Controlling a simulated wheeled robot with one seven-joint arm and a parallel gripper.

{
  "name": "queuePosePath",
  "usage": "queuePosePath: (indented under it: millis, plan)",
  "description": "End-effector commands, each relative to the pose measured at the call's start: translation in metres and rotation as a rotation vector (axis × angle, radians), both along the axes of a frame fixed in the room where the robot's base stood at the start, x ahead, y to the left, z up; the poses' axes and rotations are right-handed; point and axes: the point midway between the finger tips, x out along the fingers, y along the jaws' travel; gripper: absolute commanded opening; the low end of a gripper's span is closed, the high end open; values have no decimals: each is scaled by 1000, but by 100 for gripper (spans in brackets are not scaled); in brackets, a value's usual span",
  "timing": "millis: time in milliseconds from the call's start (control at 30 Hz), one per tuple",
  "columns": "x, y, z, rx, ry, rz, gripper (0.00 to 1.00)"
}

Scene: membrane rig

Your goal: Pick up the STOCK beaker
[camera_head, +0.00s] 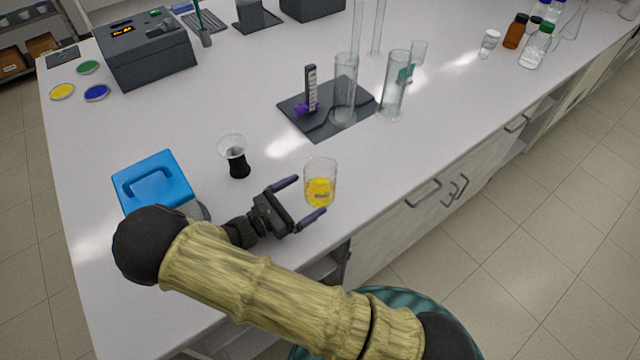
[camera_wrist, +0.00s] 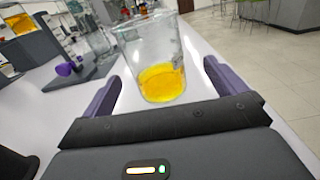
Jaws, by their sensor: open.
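A clear glass beaker with yellow-orange liquid (camera_head: 320,190) stands upright on the white bench near its front edge. A small label shows on it, but I cannot read it. My gripper (camera_head: 299,202) is open beside it, its two purple fingers pointing toward the beaker. In the wrist view the same beaker (camera_wrist: 160,80) stands ahead, in line with the gap between the fingers (camera_wrist: 162,95). The fingers do not appear to touch it. I cannot tell how far between them it sits.
A dark-based funnel-like vessel (camera_head: 235,158) and a blue box with a handle (camera_head: 152,183) stand left of my gripper. Bench between is clear.

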Motion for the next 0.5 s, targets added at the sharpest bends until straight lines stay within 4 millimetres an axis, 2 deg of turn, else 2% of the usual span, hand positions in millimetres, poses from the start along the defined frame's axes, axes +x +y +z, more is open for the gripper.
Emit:
queuePosePath:
  millis: [300, 500]
  plan:
    - [28, -30, 4, -2, 0, -2, 97]
    - [34, -39, 2, 1, -1, 0, 97]
